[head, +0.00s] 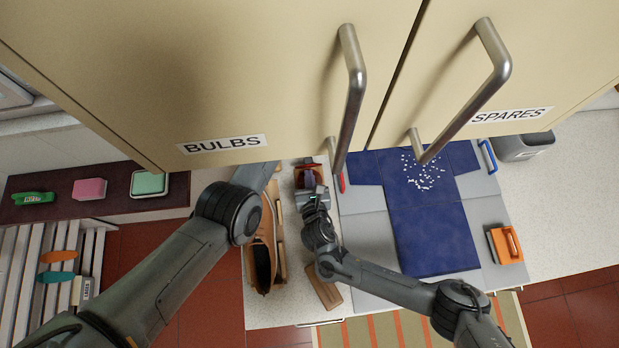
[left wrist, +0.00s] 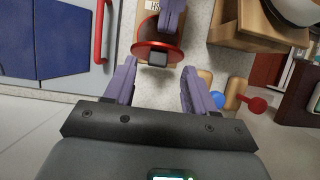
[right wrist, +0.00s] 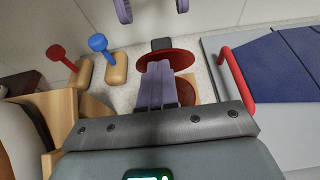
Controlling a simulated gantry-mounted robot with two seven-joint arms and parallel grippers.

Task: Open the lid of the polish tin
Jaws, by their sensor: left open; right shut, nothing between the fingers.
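The polish tin shows in the left wrist view as a round dark red tin (left wrist: 150,28) with a bright red rim and a dark block on its near edge. In the right wrist view, a red disc (right wrist: 182,58) shows just beyond my right fingertips, with more red below it; I cannot tell how far the lid is raised. My right gripper (right wrist: 158,66) is shut and empty, its tips at or over the tin; contact is unclear. My left gripper (left wrist: 159,72) is open and empty, facing the block from a short distance. In the head view my left gripper is hidden.
Beige cabinets marked BULBS and SPARES (head: 510,115) overhang the counter. A red handle (right wrist: 238,72) and a folding board with a blue garment (head: 430,235) lie beside the tin. Wooden pieces with a blue knob (right wrist: 98,42) and a red knob stand on its other side.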

